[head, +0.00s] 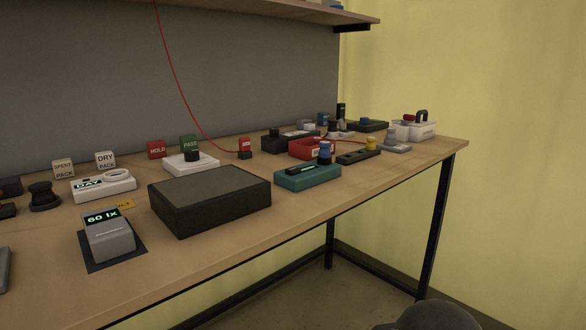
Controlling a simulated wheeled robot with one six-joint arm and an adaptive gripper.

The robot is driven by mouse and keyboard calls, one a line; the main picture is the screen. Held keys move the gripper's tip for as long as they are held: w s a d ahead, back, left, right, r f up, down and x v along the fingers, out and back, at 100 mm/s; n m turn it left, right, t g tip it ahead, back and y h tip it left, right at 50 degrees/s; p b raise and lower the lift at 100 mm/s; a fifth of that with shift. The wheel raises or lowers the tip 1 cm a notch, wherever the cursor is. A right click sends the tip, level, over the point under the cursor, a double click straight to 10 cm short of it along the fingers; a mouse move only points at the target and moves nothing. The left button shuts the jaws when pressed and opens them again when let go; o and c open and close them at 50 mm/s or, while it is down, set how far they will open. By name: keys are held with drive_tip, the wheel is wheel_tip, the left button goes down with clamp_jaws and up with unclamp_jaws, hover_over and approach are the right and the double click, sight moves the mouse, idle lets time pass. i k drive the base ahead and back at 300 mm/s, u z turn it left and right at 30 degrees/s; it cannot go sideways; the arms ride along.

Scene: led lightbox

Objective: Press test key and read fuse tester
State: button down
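No device here carries a readable fuse tester label, so I cannot tell for certain which one it is. A teal box (308,178) stands near the front edge of the bench, right of the middle. It has a dark panel with a small pale mark on top. A blue cylindrical knob or key (325,150) shows at its back right. My gripper is not in view; only a dark rounded part, probably of my arm, shows at the bottom right.
A large black box (209,199) stands left of the teal box. A grey meter reading "60 lx" (108,236) is at the front left. A red cable (180,85) hangs down to the bench. The right front bench strip is clear.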

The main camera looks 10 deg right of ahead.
sight(294, 170)
drive_tip(key=z, duration=1.5)
drive_tip(key=k, duration=0.4)
drive_tip(key=u, duration=0.95)
